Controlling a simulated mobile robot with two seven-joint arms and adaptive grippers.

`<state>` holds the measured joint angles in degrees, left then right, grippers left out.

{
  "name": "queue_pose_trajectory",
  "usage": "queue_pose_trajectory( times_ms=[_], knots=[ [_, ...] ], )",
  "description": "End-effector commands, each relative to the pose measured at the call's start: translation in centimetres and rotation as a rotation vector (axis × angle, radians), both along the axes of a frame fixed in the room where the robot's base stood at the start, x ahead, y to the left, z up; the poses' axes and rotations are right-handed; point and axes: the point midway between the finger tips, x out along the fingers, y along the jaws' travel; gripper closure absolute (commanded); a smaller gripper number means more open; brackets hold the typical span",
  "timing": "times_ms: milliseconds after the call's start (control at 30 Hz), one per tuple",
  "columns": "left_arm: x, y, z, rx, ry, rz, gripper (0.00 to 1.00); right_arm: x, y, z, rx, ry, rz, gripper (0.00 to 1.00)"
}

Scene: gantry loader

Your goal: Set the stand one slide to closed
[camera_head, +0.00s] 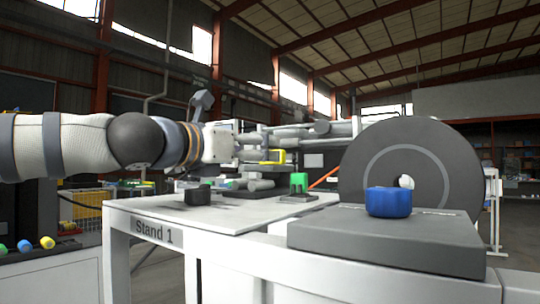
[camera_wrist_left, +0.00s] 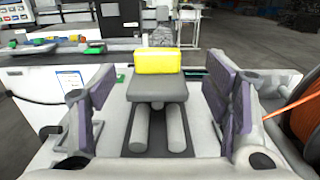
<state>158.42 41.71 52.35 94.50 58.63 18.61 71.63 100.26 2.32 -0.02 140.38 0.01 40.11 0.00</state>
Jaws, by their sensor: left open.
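The stand one slide shows in the left wrist view as a grey carriage (camera_wrist_left: 157,88) with a yellow handle (camera_wrist_left: 157,61) on top, sitting on two grey rails. The yellow handle (camera_head: 279,157) also shows in the head view, just below my left gripper (camera_head: 310,134). My left gripper (camera_wrist_left: 163,85) is open and empty, its two dark-padded fingers spread to either side of the carriage and apart from the handle. The "Stand 1" label (camera_head: 155,232) is on the front edge of the white stand. My right gripper is not in view.
A large grey disc (camera_head: 360,175) stands on the right, behind a grey block (camera_head: 390,240) carrying a blue round piece (camera_head: 388,203). A green piece (camera_head: 299,180) and a small black block (camera_head: 198,195) are on the stand. An orange cable (camera_wrist_left: 292,106) runs at the right of the wrist view.

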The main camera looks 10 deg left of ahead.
Motion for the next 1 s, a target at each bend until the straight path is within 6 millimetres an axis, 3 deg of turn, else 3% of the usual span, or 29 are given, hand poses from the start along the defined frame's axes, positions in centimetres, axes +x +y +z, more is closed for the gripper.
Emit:
queue_pose_trajectory(
  times_ms=[33,100,300,667,900,1000],
  knots=[
    [1.9,-0.6,-1.1,0.002,0.015,0.001,0.3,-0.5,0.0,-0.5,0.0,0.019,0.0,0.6],
    [3.5,-1.3,-1.0,0.002,0.013,0.001,0.3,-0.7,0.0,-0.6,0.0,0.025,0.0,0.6],
    [6.5,-2.5,-0.4,0.0,0.006,0.002,0.3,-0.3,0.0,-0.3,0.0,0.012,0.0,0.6],
    [7.3,-2.8,-0.4,-0.002,0.005,0.002,0.3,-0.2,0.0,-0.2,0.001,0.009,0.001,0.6],
    [7.3,-2.8,-0.4,-0.003,0.007,0.002,0.82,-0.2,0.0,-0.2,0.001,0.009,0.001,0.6],
    [7.3,-2.8,-0.4,-0.003,0.007,0.002,1.0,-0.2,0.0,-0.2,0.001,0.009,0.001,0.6]
  ],
)
